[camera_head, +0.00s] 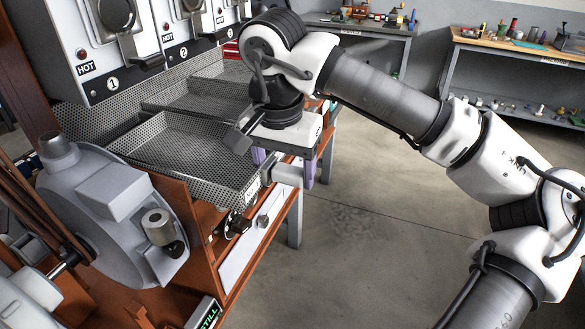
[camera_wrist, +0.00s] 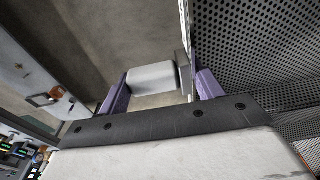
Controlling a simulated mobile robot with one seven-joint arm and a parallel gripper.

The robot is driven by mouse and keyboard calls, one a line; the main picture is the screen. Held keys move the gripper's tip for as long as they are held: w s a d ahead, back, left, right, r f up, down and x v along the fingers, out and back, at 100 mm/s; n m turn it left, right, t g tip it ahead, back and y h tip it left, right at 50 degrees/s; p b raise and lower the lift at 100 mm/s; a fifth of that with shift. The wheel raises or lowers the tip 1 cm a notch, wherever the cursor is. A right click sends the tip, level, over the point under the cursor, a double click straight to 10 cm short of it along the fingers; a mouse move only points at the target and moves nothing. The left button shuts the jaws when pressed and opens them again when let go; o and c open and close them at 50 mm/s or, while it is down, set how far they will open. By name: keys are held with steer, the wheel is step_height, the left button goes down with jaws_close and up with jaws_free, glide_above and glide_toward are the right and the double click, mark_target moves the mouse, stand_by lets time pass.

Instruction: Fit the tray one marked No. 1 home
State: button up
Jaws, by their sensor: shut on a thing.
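The nearest perforated metal tray (camera_head: 185,146) sits below the panel marked 1 (camera_head: 113,83), its front end sticking out past the wooden bench edge. A small tag (camera_head: 252,191) is on its front; I cannot read it clearly. My gripper (camera_head: 285,172) is at the tray's front, its purple fingers shut around the pale grey handle (camera_head: 288,175). The wrist view shows the handle (camera_wrist: 152,77) between both fingers (camera_wrist: 160,88), with the tray's perforated wall (camera_wrist: 255,45) at the right. The tray's back end and how it is seated are partly hidden.
A second perforated tray (camera_head: 205,92) lies just behind, under the panel marked 2 (camera_head: 184,52). A grey round machine housing (camera_head: 105,205) stands close at the left front. A display reading STILL (camera_head: 208,313) is at the bench front. Open floor (camera_head: 370,220) lies to the right.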

mark_target(239, 171)
steer(key=shift+w+a+p, duration=0.15)
steer(key=shift+w+a, duration=0.35)
steer(key=shift+a, duration=1)
steer(key=shift+w+a+p, duration=0.2)
steer(key=shift+w+a, duration=0.25)
steer(key=shift+a, duration=1)
steer(key=shift+w+a+p, duration=0.15)
steer(key=shift+w+a, duration=0.35)
steer(key=shift+a, duration=1)
steer(key=o, duration=1.4)
steer(key=shift+c, duration=0.2)
step_height(239, 171, up, 14)
steer(key=s, duration=0.1)
steer(key=shift+s+a, duration=0.2)
steer(key=shift+s, duration=0.15)
steer(key=shift+s+f, duration=0.1)
steer(key=shift+f, duration=0.1)
